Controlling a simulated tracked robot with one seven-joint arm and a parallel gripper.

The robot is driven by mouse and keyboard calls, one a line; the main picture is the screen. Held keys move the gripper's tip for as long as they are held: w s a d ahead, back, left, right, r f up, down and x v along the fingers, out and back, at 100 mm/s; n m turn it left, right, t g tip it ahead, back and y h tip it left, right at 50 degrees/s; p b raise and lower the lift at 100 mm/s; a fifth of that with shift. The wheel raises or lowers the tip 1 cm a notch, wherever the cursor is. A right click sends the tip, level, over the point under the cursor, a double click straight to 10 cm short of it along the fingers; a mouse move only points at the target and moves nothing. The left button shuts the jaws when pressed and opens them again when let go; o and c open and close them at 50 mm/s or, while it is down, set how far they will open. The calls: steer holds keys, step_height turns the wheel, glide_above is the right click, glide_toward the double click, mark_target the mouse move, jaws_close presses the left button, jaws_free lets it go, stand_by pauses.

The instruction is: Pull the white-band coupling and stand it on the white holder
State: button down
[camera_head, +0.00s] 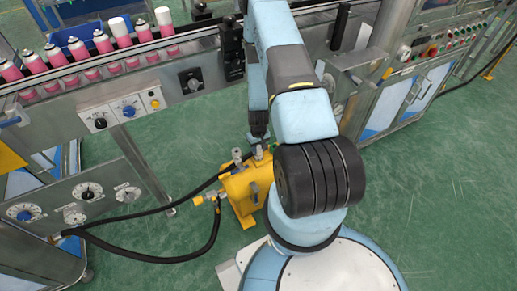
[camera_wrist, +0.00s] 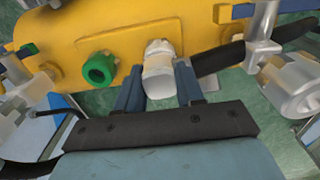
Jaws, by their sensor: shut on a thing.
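In the wrist view my gripper (camera_wrist: 159,90) is shut on a pale, white-ended coupling (camera_wrist: 160,80), with one dark blue finger on each side. The coupling's far end meets the front face of the yellow block (camera_wrist: 90,28); whether it is still seated there I cannot tell. In the head view the yellow block (camera_head: 238,188) stands on the floor below my arm, and my gripper (camera_head: 259,140) is small at its back edge. I cannot make out a white holder for certain.
A green ring fitting (camera_wrist: 100,69) sits on the block, left of the coupling. Metal fittings stand at both sides in the wrist view. Black hoses (camera_head: 140,255) run from the control panel (camera_head: 75,205) to the block. A conveyor with pink cans (camera_head: 75,48) is behind.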

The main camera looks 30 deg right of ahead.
steer(key=shift+f, duration=0.1)
steer(key=c, duration=0.6)
jaws_free()
step_height(320, 180, up, 14)
steer(key=shift+f, duration=0.15)
stand_by(0.3)
stand_by(0.4)
